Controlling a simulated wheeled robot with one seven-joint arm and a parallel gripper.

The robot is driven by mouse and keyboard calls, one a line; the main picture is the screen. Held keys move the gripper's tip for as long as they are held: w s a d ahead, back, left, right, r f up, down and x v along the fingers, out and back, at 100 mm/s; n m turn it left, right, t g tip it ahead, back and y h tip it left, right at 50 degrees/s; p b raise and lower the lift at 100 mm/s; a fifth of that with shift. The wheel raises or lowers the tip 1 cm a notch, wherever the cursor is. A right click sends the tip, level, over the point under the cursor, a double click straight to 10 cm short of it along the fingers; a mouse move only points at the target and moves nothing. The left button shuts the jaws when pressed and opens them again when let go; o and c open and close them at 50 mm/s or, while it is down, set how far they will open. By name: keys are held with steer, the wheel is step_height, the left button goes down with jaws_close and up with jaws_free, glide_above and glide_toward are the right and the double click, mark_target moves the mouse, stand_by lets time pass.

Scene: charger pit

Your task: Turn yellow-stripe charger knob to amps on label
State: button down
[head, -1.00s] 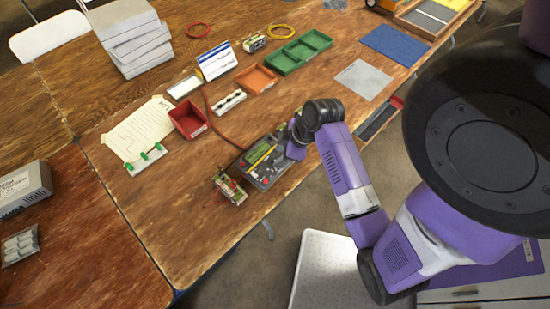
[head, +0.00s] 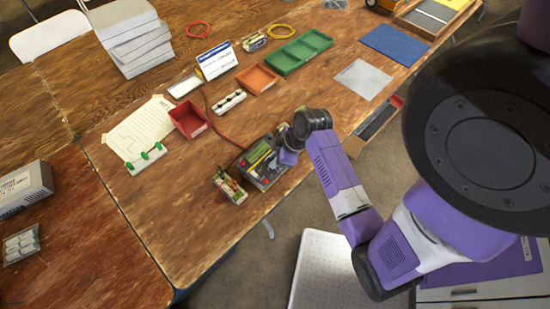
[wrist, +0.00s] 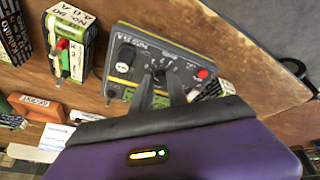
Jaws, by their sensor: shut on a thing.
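The charger (head: 252,172) is a dark grey box with a yellow stripe (head: 258,154), near the table's front edge. In the wrist view its panel (wrist: 185,58) shows a black round knob (wrist: 125,55) at left, a red button (wrist: 203,74) at right and white print too small to read surely. My gripper (wrist: 160,80) points down at the middle of the panel, its dark fingers close together and shut on what appears to be the middle knob. The fingers hide most of that knob, so its pointer setting cannot be seen. In the head view my gripper (head: 287,153) covers the charger's right end.
A small green-and-cream unit (head: 230,187) stands left of the charger, close by; a red cable runs behind. A red bin (head: 189,119), an orange tray (head: 257,79) and a green tray (head: 299,52) lie farther back. Bare table is free at front left.

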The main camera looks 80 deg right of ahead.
steer(key=shift+m+p, duration=0.3)
steer(key=shift+a+r+m+p, duration=0.1)
steer(key=shift+m+p, duration=0.25)
steer(key=shift+m, duration=0.25)
steer(key=shift+m+h+p, duration=0.35)
steer(key=shift+m+h, duration=0.15)
steer(key=shift+m, duration=0.7)
steer(key=m, duration=0.3)
steer(key=shift+a+m+h, duration=0.1)
steer(key=shift+m+h, duration=0.2)
steer(key=shift+h, duration=0.1)
steer(key=shift+w+m+g+h, duration=0.1)
steer(key=shift+m+g+h, duration=0.35)
steer(key=shift+m, duration=1.55)
steer(key=c, duration=1.3)
jaws_free()
